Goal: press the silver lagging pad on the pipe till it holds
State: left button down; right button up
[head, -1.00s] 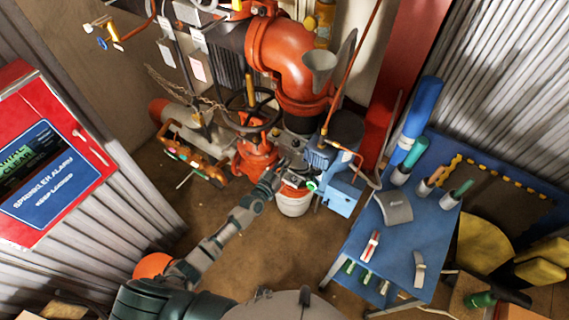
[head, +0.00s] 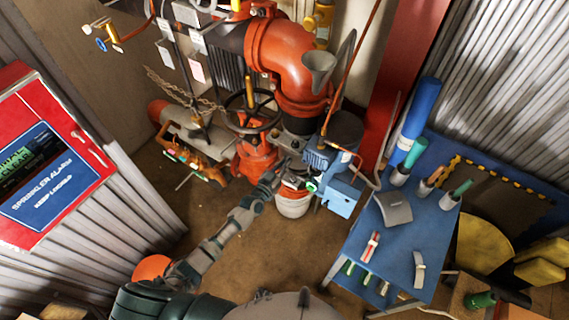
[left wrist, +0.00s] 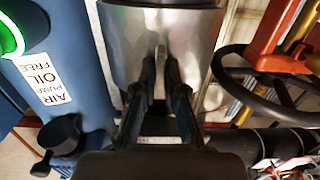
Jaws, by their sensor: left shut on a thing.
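The silver lagging pad (left wrist: 185,50) fills the upper middle of the left wrist view as a smooth, shiny, curved face. My left gripper (left wrist: 160,75) is shut on it, both fingertips close together at a narrow raised part in its middle. In the head view my left gripper (head: 287,168) is beside the blue pump, above the white bucket, and the pad is too small or hidden to make out there. The pipe behind the pad is covered, so I cannot tell whether the pad touches it all round. My right gripper is not in view.
The blue pump (head: 325,160) stands close right of the gripper; its label (left wrist: 50,83) shows in the wrist view. A dark handwheel (head: 252,112) is close left. The white bucket (head: 293,205) is below. A blue table (head: 390,255) holds a grey curved piece (head: 395,208).

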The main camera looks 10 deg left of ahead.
pick_arm(q)
jog(key=c, duration=1.2)
grip_release()
jog(key=shift+w, duration=0.1)
jog(key=v, duration=1.2)
jog(key=s+a+f+g+y, duration=0.15)
jog(key=s+f, duration=0.25)
jog(key=f, duration=0.6)
jog(key=s+a+f+n+g+y, duration=0.1)
jog(key=s+a+f+g, duration=0.2)
jog(key=f, duration=0.6)
jog(key=s+a+f+g+y, duration=0.15)
jog(key=s+f, duration=0.35)
jog(key=f, duration=0.5)
jog(key=s+f+g, duration=0.3)
jog(key=s+f, duration=0.3)
jog(key=s, duration=0.5)
jog(key=s+f+g+y, duration=0.1)
jog(key=s+f+g, duration=0.2)
jog(key=s, duration=0.9)
jog(key=s+f+g+y, duration=0.1)
jog(key=s+f+g, duration=0.3)
jog(key=s+f, duration=0.5)
jog(key=shift+s+f+n, duration=0.15)
jog(key=shift+s+n, duration=0.15)
jog(key=shift+s, duration=0.85)
